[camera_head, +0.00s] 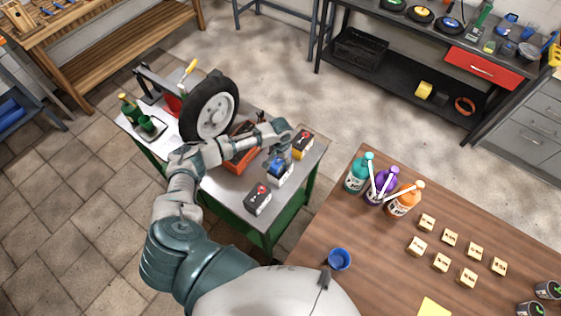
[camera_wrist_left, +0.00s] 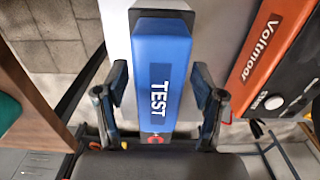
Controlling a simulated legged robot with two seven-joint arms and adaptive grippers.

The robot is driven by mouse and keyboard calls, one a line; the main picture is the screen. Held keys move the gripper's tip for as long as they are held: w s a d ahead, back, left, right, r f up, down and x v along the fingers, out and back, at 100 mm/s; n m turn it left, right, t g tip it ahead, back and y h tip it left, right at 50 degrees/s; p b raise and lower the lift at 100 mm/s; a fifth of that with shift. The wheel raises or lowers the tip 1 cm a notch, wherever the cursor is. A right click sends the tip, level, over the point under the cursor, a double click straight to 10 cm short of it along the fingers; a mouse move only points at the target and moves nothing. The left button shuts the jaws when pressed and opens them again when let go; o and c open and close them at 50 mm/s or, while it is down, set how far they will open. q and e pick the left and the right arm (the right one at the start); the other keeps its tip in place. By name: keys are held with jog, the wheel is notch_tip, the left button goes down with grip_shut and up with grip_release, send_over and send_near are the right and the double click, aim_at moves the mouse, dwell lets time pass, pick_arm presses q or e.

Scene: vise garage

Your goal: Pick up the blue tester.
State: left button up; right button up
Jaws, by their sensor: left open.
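The blue tester (camera_head: 275,169) stands on the small green-framed table, under my left gripper (camera_head: 279,155), and is partly hidden by it in the head view. In the left wrist view, the blue tester (camera_wrist_left: 164,60) shows its blue face with a dark "TEST" label. My left gripper (camera_wrist_left: 159,82) is open, with one finger on each side of the tester. Narrow gaps show between the fingers and its sides. My right gripper is not in view.
A wooden table (camera_head: 325,225) with several bottles stands at right.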

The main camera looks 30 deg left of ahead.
pick_arm(q)
jog(key=shift+c, duration=0.3)
grip_shut()
jog(key=shift+r+b, duration=0.1)
jog(key=shift+b, duration=0.25)
jog(key=shift+r, duration=0.3)
notch_tip(320, 180, up, 3)
jog(key=shift+w+f, duration=0.1)
jog(key=shift+s+d+r, duration=0.25)
jog(key=shift+s+d, duration=0.15)
jog(key=shift+d, duration=0.15)
jog(key=s+d+r, duration=0.1)
jog(key=s+d, duration=0.7)
jog(key=d, duration=0.3)
notch_tip(320, 180, up, 6)
jog(key=d+p, duration=0.1)
jog(key=p, duration=0.7)
jog(key=shift+s+r+p, duration=0.15)
jog(key=shift+r+p, duration=0.1)
jog(key=shift+p, duration=0.05)
